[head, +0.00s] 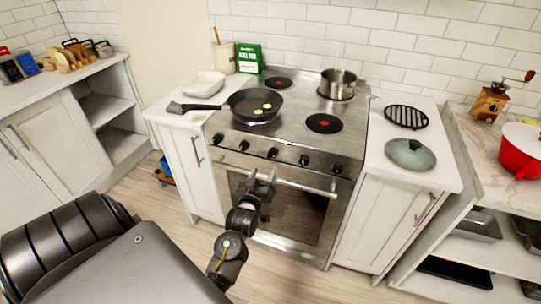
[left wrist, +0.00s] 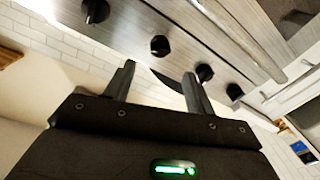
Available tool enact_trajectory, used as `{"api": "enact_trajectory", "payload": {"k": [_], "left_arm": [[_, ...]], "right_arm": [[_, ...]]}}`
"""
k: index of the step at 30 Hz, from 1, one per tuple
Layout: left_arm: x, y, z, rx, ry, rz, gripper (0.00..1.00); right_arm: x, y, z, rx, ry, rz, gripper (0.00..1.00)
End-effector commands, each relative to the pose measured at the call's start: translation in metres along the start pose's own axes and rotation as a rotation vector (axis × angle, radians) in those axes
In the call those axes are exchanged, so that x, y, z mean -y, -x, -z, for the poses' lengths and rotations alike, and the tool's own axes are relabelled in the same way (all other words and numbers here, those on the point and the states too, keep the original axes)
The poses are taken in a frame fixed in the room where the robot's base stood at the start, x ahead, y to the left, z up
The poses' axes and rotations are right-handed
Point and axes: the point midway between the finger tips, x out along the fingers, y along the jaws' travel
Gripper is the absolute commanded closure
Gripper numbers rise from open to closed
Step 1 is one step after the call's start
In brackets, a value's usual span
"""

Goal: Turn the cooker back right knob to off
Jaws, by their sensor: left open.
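The steel cooker (head: 290,143) stands in the middle of the head view, with a row of several dark knobs on its sloping front panel. Knobs include a middle one (head: 272,153) and two at the right (head: 304,160) (head: 337,169). I cannot tell which one serves the back right burner. My left gripper (head: 263,177) is open and empty, just in front of and below the middle knobs, by the oven handle. In the left wrist view its fingers (left wrist: 157,70) are apart, with knobs (left wrist: 160,45) (left wrist: 204,72) beyond them. My right gripper is not in view.
A steel pot (head: 338,82) is on the back right burner. The oven handle (head: 290,182) runs below the knobs. A lid (head: 410,154) lies on the right counter.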

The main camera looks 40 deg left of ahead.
Motion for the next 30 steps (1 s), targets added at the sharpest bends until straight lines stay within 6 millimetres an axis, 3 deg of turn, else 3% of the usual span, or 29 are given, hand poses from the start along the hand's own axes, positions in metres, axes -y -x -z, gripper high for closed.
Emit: {"api": "enact_trajectory", "payload": {"k": [6, 13, 26, 30], "left_arm": [[-0.001, -0.043, 0.003, -0.003, 0.0, -0.001, 0.45], [-0.001, -0.076, 0.002, -0.002, 0.0, -0.001, 0.45], [-0.001, -0.088, 0.002, -0.002, -0.001, -0.001, 0.45], [-0.001, -0.088, 0.001, -0.002, -0.001, -0.001, 0.59]], "right_arm": [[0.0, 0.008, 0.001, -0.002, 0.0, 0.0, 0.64], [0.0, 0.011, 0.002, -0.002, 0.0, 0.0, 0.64], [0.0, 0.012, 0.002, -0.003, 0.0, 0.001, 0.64], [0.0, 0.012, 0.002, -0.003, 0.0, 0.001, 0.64]]}}
